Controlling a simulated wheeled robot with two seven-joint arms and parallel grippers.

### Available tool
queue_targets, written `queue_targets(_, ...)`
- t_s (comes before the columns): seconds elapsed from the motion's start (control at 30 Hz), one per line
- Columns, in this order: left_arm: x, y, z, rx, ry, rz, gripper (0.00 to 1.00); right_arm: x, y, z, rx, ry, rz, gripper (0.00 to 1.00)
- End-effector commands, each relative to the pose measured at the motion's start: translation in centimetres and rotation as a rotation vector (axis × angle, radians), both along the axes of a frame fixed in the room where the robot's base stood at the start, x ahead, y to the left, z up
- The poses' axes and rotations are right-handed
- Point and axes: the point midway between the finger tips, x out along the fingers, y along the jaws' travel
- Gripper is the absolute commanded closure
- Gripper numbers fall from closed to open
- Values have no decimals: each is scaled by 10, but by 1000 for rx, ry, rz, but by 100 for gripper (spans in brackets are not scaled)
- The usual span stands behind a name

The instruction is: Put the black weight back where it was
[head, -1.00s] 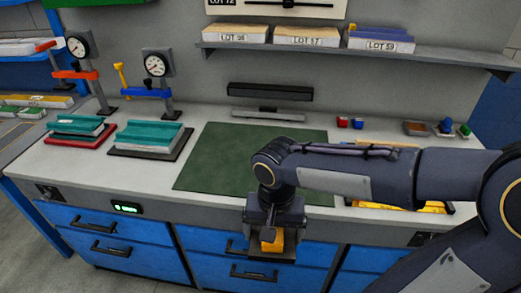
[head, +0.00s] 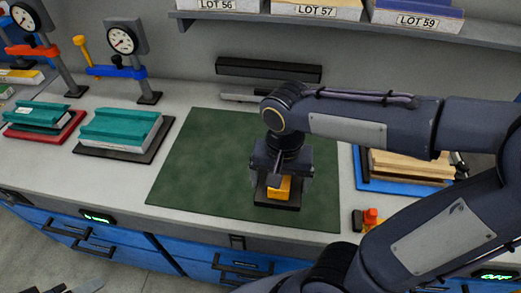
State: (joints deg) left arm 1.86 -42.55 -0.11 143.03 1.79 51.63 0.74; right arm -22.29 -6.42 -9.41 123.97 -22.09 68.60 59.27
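My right gripper (head: 280,182) is shut on the yellow-orange grip of a dark slab, which looks like the black weight (head: 277,204). The slab is level under the fingers, over the front right part of the green mat (head: 200,165). I cannot tell whether it touches the mat. Two teal-topped stacks lie at the left, one on a black plate (head: 84,150), one on a red plate (head: 14,131). Dark grey pieces at the bottom left edge may be my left gripper, cut off there; its fingers cannot be made out.
Dial gauges on stands (head: 121,40) rise behind the stacks. A black bar (head: 268,70) is at the back. A blue tray (head: 372,184) with tan boards and a small red-and-yellow item (head: 371,217) lie right of the mat, partly behind my arm. The mat's left half is clear.

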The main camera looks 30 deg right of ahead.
Motion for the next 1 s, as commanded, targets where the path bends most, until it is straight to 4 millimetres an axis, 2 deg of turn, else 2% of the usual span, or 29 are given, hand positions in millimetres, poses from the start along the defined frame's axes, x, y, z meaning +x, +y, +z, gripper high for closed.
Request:
queue_targets(0.17,0,0,3,0,0,0,44,24,-3,-9,-2,1,-2,80)
queue_targets(0.5,0,0,12,0,0,0,44,92,-11,-39,-3,0,-3,80)
queue_targets(0.73,0,0,14,0,0,0,44,119,-14,-76,-1,1,-2,80)
queue_targets(1.0,0,0,15,0,0,0,44,134,-15,-92,0,-4,-1,80)
